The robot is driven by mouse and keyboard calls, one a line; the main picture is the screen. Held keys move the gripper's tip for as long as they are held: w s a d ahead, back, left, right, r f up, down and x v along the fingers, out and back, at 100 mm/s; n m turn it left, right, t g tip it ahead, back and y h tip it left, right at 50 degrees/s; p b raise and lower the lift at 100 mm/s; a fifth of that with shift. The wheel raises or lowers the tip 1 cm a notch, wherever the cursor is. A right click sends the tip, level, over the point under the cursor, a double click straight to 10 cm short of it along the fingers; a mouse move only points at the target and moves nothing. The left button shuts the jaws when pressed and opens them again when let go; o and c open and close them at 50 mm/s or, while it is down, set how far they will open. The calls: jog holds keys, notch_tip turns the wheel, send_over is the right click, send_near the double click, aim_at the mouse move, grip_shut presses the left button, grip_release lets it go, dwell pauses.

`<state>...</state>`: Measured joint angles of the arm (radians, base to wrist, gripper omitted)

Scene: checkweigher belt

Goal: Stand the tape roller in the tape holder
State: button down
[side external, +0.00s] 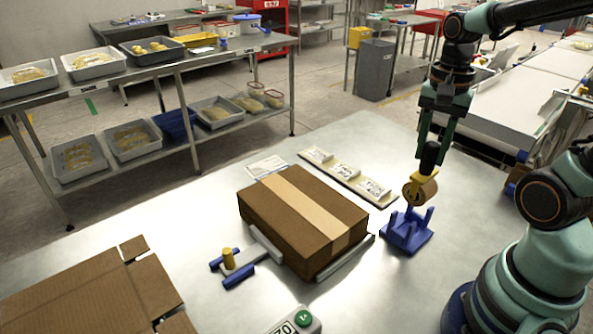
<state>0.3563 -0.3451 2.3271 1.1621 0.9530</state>
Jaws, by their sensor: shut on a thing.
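The tape roller (421,190) has a dark handle, a yellow frame and a roll of brown tape. My gripper (436,137) points down in the side external view and is shut on the handle. The roller hangs roughly upright, with the tape at the bottom. The blue tape holder (409,238) stands on the steel table, with several upright prongs. The roller is directly above the holder in the picture, its lower edge close to the prong tips. I cannot tell whether they touch.
A taped carton (303,216) lies left of the holder. Behind it is a pale strip with white cards (345,174). A blue fixture with a yellow knob (231,264), a green button box (300,320) and flat cardboard (85,290) are nearer.

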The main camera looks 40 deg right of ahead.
aim_at(420, 188)
jog(key=shift+f, duration=4.7)
jog(key=shift+c, duration=2.3)
grip_release()
notch_tip(420, 188, up, 12)
jog(key=shift+r, duration=0.1)
